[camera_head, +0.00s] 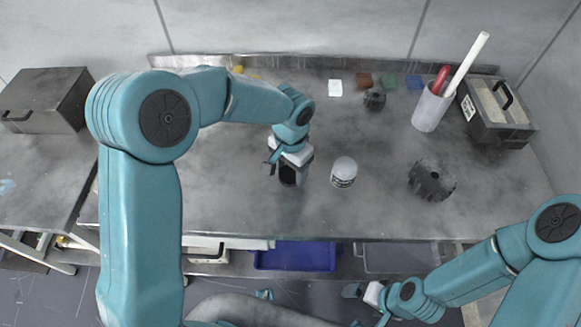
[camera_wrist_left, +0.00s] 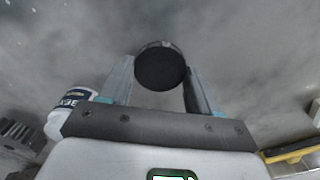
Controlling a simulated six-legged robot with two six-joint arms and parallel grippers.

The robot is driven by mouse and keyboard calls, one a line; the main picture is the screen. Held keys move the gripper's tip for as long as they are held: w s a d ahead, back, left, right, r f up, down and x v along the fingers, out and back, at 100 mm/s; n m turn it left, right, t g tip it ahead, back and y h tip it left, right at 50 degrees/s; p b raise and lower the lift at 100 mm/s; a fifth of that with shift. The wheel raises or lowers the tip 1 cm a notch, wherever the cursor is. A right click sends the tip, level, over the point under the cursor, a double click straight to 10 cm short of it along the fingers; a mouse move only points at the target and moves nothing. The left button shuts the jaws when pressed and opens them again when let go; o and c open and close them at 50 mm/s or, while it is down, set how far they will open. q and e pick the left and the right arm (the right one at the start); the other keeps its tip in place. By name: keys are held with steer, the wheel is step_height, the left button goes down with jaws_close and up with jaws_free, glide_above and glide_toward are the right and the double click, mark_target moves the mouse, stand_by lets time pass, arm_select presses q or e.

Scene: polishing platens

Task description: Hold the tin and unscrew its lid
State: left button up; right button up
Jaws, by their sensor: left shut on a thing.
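A dark, round-topped tin (camera_head: 288,176) stands at the front middle of the bench. My left gripper (camera_head: 289,172) is shut on it, with one finger on each side. In the left wrist view the tin's black round top (camera_wrist_left: 160,69) shows between the fingertips (camera_wrist_left: 160,85), with a thin greyish rim at its far edge. I cannot make out a seam between lid and body. My right gripper (camera_head: 356,306) is low in the head view, in front of the bench edge. Its fingers look apart and nothing shows between them. It is away from the tin.
A white labelled jar (camera_head: 343,173) stands just right of the tin, also in the left wrist view (camera_wrist_left: 70,108). A dark toothed part (camera_head: 432,181) lies further right. A holder (camera_head: 429,110) with rods and a grey case (camera_head: 494,112) stand at back right. Bare bench (camera_head: 230,205) lies left.

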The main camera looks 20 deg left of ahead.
arm_select(q)
steer(key=o, duration=1.2)
steer(key=shift+c, duration=0.2)
